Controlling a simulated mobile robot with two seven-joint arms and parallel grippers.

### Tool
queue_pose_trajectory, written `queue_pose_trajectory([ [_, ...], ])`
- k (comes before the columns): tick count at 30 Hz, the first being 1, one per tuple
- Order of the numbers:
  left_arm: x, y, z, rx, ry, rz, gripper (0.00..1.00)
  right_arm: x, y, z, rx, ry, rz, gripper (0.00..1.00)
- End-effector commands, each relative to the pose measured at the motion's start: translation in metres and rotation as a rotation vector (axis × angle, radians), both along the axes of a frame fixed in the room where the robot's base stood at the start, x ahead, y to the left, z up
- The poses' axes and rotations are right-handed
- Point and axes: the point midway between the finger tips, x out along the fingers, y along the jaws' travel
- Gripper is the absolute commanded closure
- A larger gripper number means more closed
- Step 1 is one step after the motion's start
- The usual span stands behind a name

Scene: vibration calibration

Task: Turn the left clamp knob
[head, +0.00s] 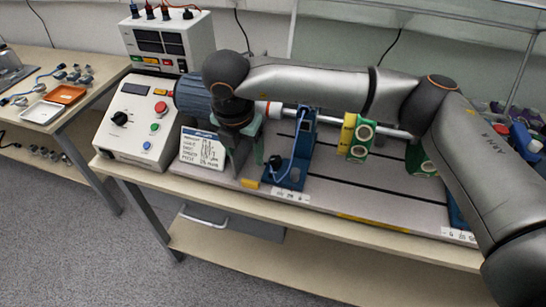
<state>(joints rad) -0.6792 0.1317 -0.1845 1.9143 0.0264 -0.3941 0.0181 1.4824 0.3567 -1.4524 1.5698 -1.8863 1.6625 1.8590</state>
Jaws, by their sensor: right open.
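A small black knob (275,161) sits on the front of the left blue bearing stand (299,155), low on its left side. I take it for the left clamp knob. My right gripper (238,150) points down to the left of this knob, in front of the motor's right end, apart from the knob in the picture. It is open, and I see nothing held in it. Its fingertips are dark and hard to make out. My right arm crosses above the rig and hides part of the shaft and motor. My left gripper is out of view.
A control box (136,122) and a small sign card (202,148) stand left of the gripper. The grey bed (340,185) in front is mostly clear.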

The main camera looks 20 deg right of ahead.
Motion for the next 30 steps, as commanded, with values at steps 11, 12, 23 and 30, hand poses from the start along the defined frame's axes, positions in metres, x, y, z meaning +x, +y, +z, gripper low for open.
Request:
queue_pose_trajectory([
  [11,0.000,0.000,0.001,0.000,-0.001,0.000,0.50,0.024,-0.052,0.002,-0.166,-0.083,-0.147,0.31],
  [12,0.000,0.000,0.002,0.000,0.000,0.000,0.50,0.026,-0.054,-0.004,-0.166,-0.081,-0.146,0.31],
  [23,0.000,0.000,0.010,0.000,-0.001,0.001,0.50,0.045,-0.072,-0.070,-0.164,-0.082,-0.142,0.31],
  [30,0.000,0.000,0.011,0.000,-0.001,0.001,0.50,0.051,-0.078,-0.092,-0.161,-0.083,-0.142,0.31],
])
